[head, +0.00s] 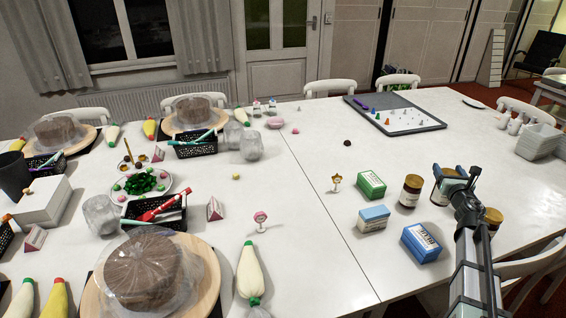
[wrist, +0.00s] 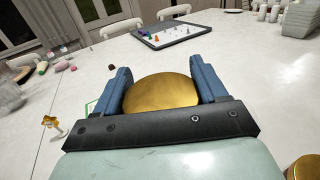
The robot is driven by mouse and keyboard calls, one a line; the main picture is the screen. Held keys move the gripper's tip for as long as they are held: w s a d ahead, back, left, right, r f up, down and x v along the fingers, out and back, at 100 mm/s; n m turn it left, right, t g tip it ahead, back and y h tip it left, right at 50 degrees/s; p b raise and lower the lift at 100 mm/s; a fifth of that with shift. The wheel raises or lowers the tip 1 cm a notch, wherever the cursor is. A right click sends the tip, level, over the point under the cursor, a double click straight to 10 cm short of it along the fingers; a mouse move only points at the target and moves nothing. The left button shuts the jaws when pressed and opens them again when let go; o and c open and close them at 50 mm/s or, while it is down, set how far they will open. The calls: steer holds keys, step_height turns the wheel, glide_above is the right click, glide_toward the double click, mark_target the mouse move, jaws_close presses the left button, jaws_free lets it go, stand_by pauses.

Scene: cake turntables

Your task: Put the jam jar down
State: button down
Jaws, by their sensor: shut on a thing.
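My gripper (head: 455,174) is at the right side of the white table. Its blue fingers are shut on a jam jar (head: 439,195) with a gold lid and a pale label. In the wrist view the lid (wrist: 162,93) fills the space between the two fingers of my gripper (wrist: 162,78). The jar looks upright, low over or on the table; I cannot tell whether its base touches. My gripper and arm hide part of it.
A brown jar (head: 410,191) stands just left of the held jar, and another jar (head: 493,217) is partly behind my arm. Green (head: 371,185), light blue (head: 374,218) and blue (head: 421,243) boxes lie nearby. A grey board (head: 430,122) with small pieces lies beyond; table between is clear.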

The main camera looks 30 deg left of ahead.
steer(key=s+a+n+g+y, duration=0.55)
steer(key=s+a, duration=0.65)
steer(key=a, duration=0.5)
steer(key=s+a+n+g+y, duration=0.55)
steer(key=s+a, duration=0.75)
steer(key=a, duration=0.4)
steer(key=s+a+n+g+y, duration=0.1)
steer(key=s+a+n+g, duration=0.2)
steer(key=s, duration=0.4)
steer(key=s+a+g, duration=0.3)
steer(key=s+a, duration=0.2)
steer(key=s, duration=0.1)
step_height(320, 180, down, 10)
steer(key=shift+r, duration=0.2)
steer(key=shift+f, duration=0.1)
steer(key=shift+c, duration=0.3)
jaws_free()
steer(key=shift+f, duration=0.1)
steer(key=d, duration=1.2)
